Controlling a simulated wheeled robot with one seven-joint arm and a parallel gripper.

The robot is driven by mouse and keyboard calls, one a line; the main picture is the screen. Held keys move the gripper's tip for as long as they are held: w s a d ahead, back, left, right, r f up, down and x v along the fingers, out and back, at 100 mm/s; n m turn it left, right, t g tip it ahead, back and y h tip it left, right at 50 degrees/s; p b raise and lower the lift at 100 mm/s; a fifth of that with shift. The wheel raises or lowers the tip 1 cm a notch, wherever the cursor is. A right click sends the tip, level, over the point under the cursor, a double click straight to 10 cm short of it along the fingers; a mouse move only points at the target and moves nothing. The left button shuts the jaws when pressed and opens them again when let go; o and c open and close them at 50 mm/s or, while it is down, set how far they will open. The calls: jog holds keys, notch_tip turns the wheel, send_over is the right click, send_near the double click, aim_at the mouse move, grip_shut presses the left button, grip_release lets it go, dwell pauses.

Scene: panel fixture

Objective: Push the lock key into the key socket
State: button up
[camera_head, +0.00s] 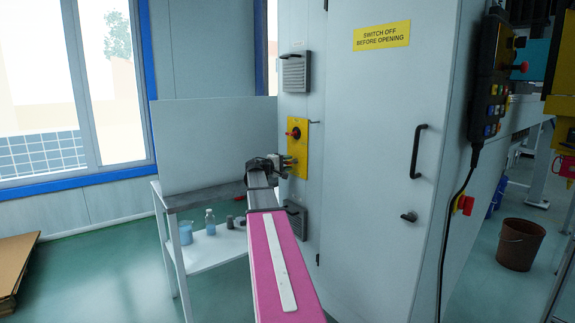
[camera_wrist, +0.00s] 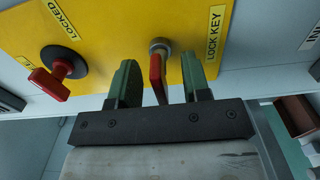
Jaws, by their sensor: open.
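In the wrist view, the lock key (camera_wrist: 155,78) has a red flat head and stands at the grey round key socket (camera_wrist: 160,46) beside the "LOCK KEY" label. How deep the key sits in the socket cannot be told. My gripper (camera_wrist: 157,85) is open, with one green finger on each side of the red head and visible gaps to both. In the head view, my gripper (camera_head: 286,163) reaches the lower part of the yellow panel (camera_head: 299,135) on the cabinet side. The key is too small to make out there.
A red rotary handle (camera_wrist: 52,78) with a "LOCKED" label sits left of my gripper in the wrist view and sticks out from the panel. A bench (camera_head: 195,196) with bottles on its lower shelf stands beside my arm. The grey cabinet (camera_head: 365,180) is on the right.

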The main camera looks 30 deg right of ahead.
jog(key=a, duration=1)
jog(key=shift+s+a, duration=0.35)
jog(key=shift+s, duration=0.1)
jog(key=s+a+f+y, duration=0.3)
jog(key=a+f, duration=0.3)
jog(key=f, duration=0.3)
jog(key=s+a+f+y, duration=0.4)
jog(key=a+f, duration=0.2)
jog(key=f, duration=0.3)
jog(key=s+a+f+y, duration=0.3)
jog(key=a+f, duration=0.2)
jog(key=f, duration=0.4)
jog(key=s+a+f+y, duration=0.4)
jog(key=s+a+f, duration=0.2)
jog(key=a, duration=0.3)
jog(key=s+a+f+m+g+y, duration=0.1)
jog(key=s+a+f+y, duration=0.3)
jog(key=s+a+f, duration=0.2)
jog(key=s+a, duration=0.2)
jog(key=a, duration=0.1)
jog(key=shift+a, duration=0.35)
